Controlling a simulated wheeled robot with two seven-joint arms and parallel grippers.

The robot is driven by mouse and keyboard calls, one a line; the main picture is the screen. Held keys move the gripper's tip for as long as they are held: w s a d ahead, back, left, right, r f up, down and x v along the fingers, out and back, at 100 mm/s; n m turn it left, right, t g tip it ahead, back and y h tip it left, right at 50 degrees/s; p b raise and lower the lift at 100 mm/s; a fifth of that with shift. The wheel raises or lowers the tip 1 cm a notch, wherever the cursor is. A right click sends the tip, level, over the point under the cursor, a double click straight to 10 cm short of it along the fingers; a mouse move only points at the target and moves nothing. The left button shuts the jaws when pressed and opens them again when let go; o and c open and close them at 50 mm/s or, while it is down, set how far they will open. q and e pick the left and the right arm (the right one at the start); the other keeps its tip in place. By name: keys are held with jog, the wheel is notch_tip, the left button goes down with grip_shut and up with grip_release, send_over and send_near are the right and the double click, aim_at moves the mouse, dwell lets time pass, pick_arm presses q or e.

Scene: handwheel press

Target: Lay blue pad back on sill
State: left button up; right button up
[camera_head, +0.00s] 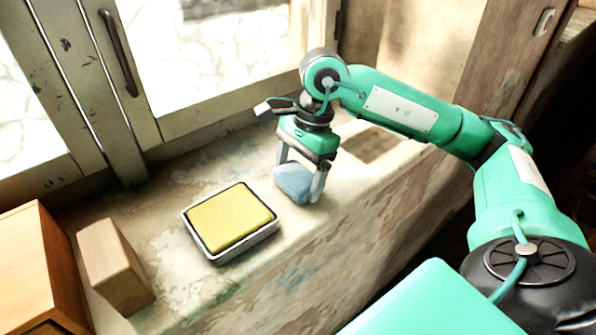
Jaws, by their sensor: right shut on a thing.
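The blue pad (292,184) is a small block between the fingers of my right gripper (299,182). My right gripper is shut on it and points down over the sill (300,240), to the right of a metal tray. The pad is at or just above the sill surface; I cannot tell whether it touches. The sill is worn stone with peeling paint. My left gripper is not in view.
The metal tray (248,238) with a yellow pad (230,217) in it lies on the sill. A wooden block (114,264) and an orange-brown wooden box (35,265) stand at the left. The window frame (200,110) rises behind. The sill is clear right of my gripper.

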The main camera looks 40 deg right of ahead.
jog(key=shift+f, duration=0.2)
jog(key=o, duration=0.9)
jog(key=shift+r, duration=0.1)
jog(key=shift+r, duration=0.2)
jog(key=b+v, duration=0.1)
jog(key=v, duration=1.1)
